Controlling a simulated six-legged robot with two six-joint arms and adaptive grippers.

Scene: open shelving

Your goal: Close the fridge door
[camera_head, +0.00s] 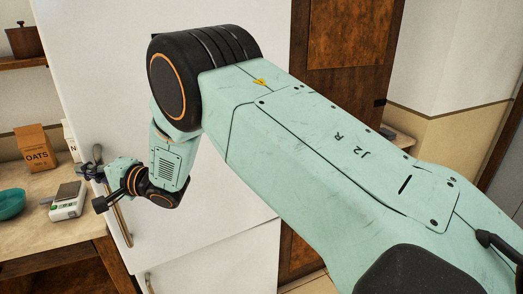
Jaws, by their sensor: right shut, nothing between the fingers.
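The white fridge (232,222) fills the middle of the view, with a tall upper door and a lower section below a seam. Its long metal door handle (122,220) runs down the left side of the upper door. My right arm reaches across from the right and hides much of the door. My right gripper (92,165) is small in view, at the left edge of the door near the upper part of the handle. It is shut with nothing in it. I cannot tell whether it touches the door or handle. My left gripper is out of view.
Left of the fridge, a counter (45,236) holds an oats box (37,148), a teal bowl (11,204) and a small scale (68,203). A wooden shelf (22,62) hangs above. A brown wooden door (335,90) stands right of the fridge.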

